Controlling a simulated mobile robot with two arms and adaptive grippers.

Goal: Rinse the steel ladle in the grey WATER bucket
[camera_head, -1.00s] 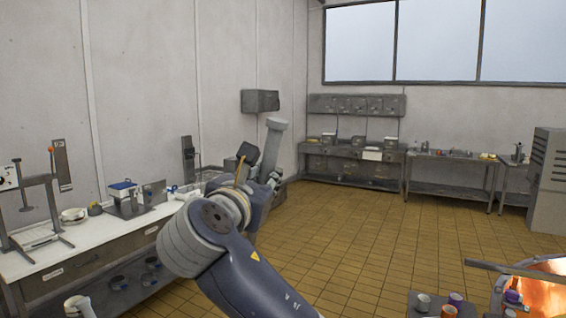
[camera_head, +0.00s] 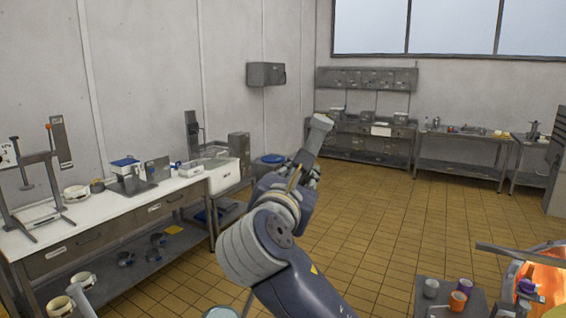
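One of my arms comes in from the bottom, right of centre, and reaches up to the middle of the view. I take it for my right arm. Its end (camera_head: 312,148) is pale grey and foreshortened, and its fingers cannot be made out. A thin tan stick-like piece (camera_head: 294,178) shows at its wrist; I cannot tell what it is. I cannot pick out the steel ladle. A round, pale-rimmed vessel (camera_head: 221,312) is cut off at the bottom edge, with no readable label, so I cannot tell whether it is the WATER bucket. My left gripper is not visible.
A white-topped bench (camera_head: 140,207) with instruments runs along the left wall, with a white sink (camera_head: 222,178) at its far end. A glowing vat (camera_head: 545,280) is at lower right, beside a small table (camera_head: 425,306) with cups. The tiled floor (camera_head: 400,225) between is clear.

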